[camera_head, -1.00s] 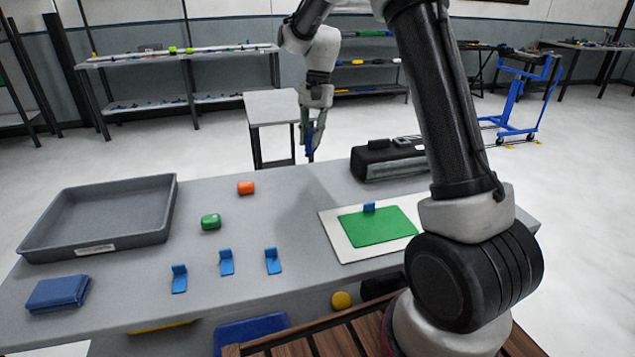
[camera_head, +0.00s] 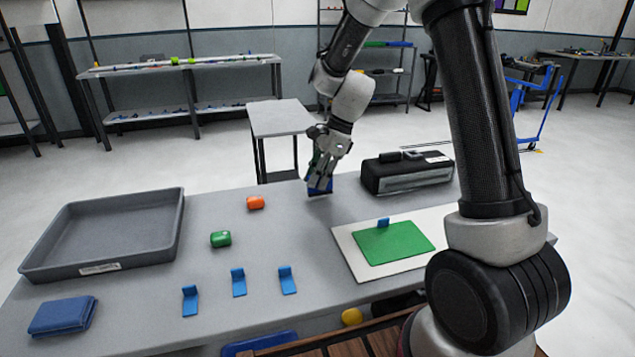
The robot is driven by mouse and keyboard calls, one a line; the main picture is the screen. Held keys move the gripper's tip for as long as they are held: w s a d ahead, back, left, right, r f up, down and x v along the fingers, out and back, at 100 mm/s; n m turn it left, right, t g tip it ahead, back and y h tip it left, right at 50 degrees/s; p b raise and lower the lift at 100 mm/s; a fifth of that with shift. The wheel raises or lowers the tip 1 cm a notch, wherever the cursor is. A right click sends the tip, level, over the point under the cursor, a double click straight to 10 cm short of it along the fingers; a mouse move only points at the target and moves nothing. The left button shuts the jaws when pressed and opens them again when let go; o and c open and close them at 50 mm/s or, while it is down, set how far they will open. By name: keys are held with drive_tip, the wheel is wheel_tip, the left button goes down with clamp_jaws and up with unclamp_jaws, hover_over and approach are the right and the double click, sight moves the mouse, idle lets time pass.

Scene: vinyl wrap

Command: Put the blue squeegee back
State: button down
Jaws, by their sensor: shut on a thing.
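My gripper (camera_head: 320,178) is shut on the blue squeegee (camera_head: 319,188), at the back of the grey table, left of the black case. The squeegee shows as a small dark blue patch below the fingers, and the fingers hide much of it. It is close to the table top; I cannot tell whether it touches.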

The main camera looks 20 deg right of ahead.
drive_tip(key=shift+f, duration=0.65)
drive_tip(key=shift+f, duration=0.15)
drive_tip(key=c, duration=1.4)
unclamp_jaws()
drive_tip(key=shift+o, duration=0.2)
drive_tip(key=v, duration=1.1)
drive_tip(key=s+d+r+n+t+h, duration=0.2)
drive_tip(key=s+d+r+n, duration=0.3)
drive_tip(key=s+r+n, duration=0.5)
drive_tip(key=s+d+n+t+h, duration=0.1)
drive_tip(key=s+d+n, duration=0.2)
drive_tip(key=s, duration=0.6)
drive_tip(key=s+d+f+n+t+h, duration=0.1)
drive_tip(key=s+d+n, duration=0.2)
drive_tip(key=s, duration=0.6)
drive_tip(key=shift+f+n+h, duration=0.25)
drive_tip(key=shift+n+h, duration=0.05)
drive_tip(key=shift+n, duration=0.7)
